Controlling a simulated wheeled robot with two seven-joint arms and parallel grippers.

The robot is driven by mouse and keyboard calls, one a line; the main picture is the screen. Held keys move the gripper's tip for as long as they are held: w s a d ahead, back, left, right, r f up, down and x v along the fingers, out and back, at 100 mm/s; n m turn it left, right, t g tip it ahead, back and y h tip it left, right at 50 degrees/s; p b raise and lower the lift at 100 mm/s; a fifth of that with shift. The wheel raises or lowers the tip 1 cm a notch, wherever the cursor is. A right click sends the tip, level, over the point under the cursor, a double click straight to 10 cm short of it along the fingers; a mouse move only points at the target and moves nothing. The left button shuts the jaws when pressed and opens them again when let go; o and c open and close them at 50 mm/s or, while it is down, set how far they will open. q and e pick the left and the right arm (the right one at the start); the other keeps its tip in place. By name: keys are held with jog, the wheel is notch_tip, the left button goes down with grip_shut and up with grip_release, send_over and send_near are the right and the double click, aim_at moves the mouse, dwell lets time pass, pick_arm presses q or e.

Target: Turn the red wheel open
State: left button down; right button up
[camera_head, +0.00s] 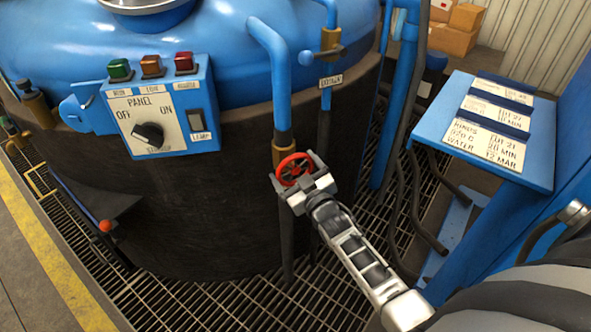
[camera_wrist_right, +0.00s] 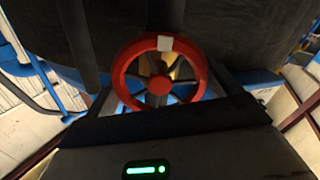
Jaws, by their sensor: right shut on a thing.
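The red wheel (camera_head: 294,169) is a small spoked handwheel on a brass valve body (camera_head: 284,148) on a blue vertical pipe, in front of the dark furnace wall. In the right wrist view the red wheel (camera_wrist_right: 160,88) faces the camera, with a pale mark at the top of its rim. My right gripper (camera_head: 304,184) is at the wheel, its fingers on either side of the rim, shut on it. In the wrist view the fingers (camera_wrist_right: 160,95) flank the wheel at left and right. My left gripper is not in view.
A blue control panel (camera_head: 160,112) with a knob and coloured buttons is at the left. A second pipe with a blue-handled valve (camera_head: 322,50) stands right of the wheel's pipe. A blue sign stand (camera_head: 490,125) is at the right. Grating (camera_head: 220,298) covers the floor.

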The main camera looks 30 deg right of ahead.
jog(key=o, duration=0.7)
jog(key=s, duration=1)
jog(key=s+a+p, duration=0.1)
jog(key=s, duration=0.5)
jog(key=shift+a, duration=0.1)
jog(key=shift+w, duration=0.1)
jog(key=s+a+g+y, duration=0.1)
jog(key=s+a+g, duration=0.1)
jog(key=a, duration=0.3)
jog(key=s+a+g+y, duration=0.2)
jog(key=s+a+g, duration=0.1)
jog(key=a, duration=0.2)
jog(key=s+a+f+g+y, duration=0.1)
jog(key=s+a+g+y, duration=0.1)
jog(key=a, duration=0.3)
jog(key=shift+s+a+m, duration=0.15)
jog(key=shift+s+m, duration=0.15)
jog(key=shift+s, duration=0.35)
